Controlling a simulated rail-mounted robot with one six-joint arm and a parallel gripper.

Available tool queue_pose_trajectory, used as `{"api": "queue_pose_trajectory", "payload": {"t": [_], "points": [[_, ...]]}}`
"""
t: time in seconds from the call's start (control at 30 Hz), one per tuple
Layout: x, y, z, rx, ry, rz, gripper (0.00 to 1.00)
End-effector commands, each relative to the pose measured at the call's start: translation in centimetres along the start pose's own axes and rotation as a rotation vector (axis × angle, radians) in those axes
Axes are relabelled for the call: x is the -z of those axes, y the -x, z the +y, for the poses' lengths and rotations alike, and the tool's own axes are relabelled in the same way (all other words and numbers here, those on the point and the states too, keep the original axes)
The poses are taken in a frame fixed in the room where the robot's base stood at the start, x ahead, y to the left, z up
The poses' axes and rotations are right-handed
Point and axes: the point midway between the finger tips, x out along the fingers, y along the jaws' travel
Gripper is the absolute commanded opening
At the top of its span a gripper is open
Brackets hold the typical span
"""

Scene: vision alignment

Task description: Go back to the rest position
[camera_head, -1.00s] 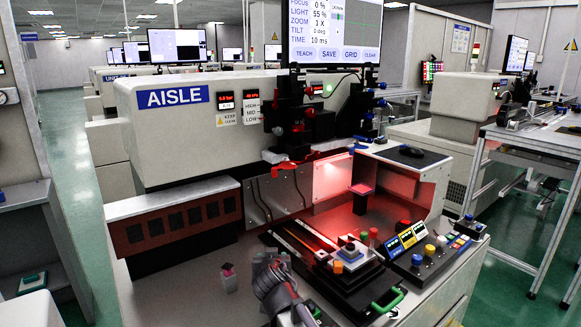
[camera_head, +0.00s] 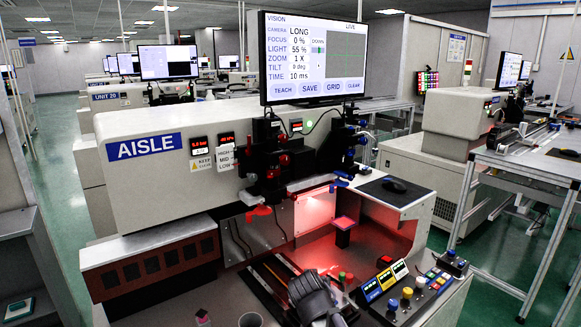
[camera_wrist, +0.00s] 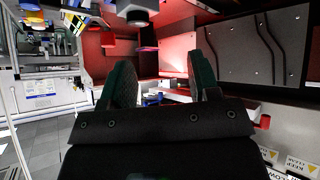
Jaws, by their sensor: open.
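My gripper shows in the wrist view (camera_wrist: 162,75) with its two dark fingers apart and nothing visible between them. In the head view my dark, ribbed arm end (camera_head: 315,298) stands at the bottom centre, in front of the vision machine (camera_head: 160,190). The fingertips cannot be made out there. The arm hides part of the machine's front work area. A small block with a pinkish top (camera_head: 203,318) is at the bottom edge, left of the arm, apart from it.
A red-lit pedestal (camera_head: 344,232) stands in the machine's bay. A button console (camera_head: 405,290) is right of my arm. A monitor (camera_head: 313,58) stands above the machine. The aisle floor (camera_head: 62,215) is clear at left; a metal-framed bench (camera_head: 530,175) is at right.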

Motion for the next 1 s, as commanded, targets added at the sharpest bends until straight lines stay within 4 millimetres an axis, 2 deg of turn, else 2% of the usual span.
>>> {"api": "queue_pose_trajectory", "payload": {"t": [0.03, 0.17, 0.23, 0.3, 0.43, 0.5, 0.57, 1.0], "points": [[1.8, 3.0, 2.0, -0.017, -0.002, -0.054, 0.56], [2.9, 9.1, 7.3, -0.044, 0.006, -0.272, 0.56], [3.3, 13.2, 10.0, -0.031, 0.013, -0.413, 0.56], [3.4, 17.1, 12.1, 0.002, 0.024, -0.545, 0.56], [3.2, 22.6, 14.3, 0.085, 0.042, -0.725, 0.56], [3.0, 24.2, 14.8, 0.120, 0.050, -0.780, 0.56], [2.7, 24.7, 15.0, 0.139, 0.054, -0.806, 0.56], [2.1, 24.4, 14.9, 0.146, 0.058, -0.816, 0.56]]}}
